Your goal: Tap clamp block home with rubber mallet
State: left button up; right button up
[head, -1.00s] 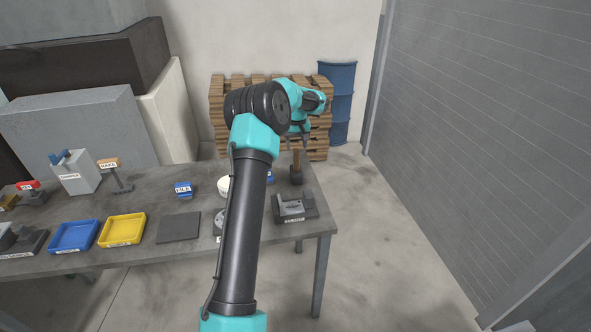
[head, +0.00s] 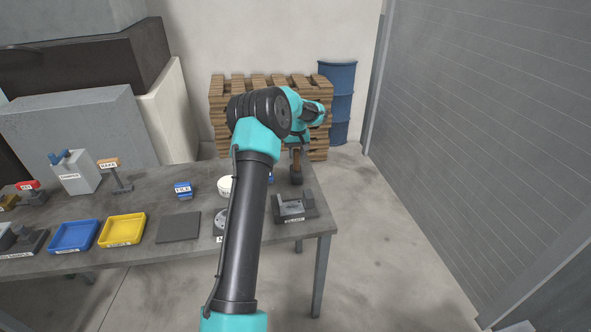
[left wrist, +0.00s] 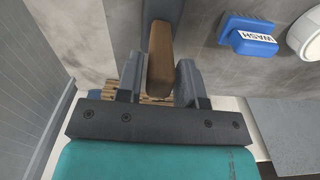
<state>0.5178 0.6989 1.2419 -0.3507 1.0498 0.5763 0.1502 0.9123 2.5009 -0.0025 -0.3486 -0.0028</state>
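The mallet, with a brown handle (head: 297,158) and dark head (head: 296,178), stands upright, head down, near the table's right end. My left gripper (head: 297,145) is over it, fingers pointing down. In the left wrist view the handle (left wrist: 160,58) lies between the two grey fingers of my left gripper (left wrist: 160,80), with narrow gaps visible, so they look open around it. The grey clamp fixture (head: 310,203) sits at the table's front right, with a lighter grey block (head: 291,209) on it; its label is hard to read. My right gripper is not in view.
A blue WASH piece (left wrist: 248,36) and a white round dish (head: 225,186) are left of the mallet. A FILE block (head: 183,190), dark mat (head: 179,227), yellow tray (head: 122,230) and blue tray (head: 74,237) lie further left. Pallets (head: 230,120) and a blue drum (head: 342,105) stand behind.

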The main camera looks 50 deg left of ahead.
pick_arm(q)
grip_shut()
jog(key=shift+r, duration=0.15)
jog(key=shift+r, duration=2.9)
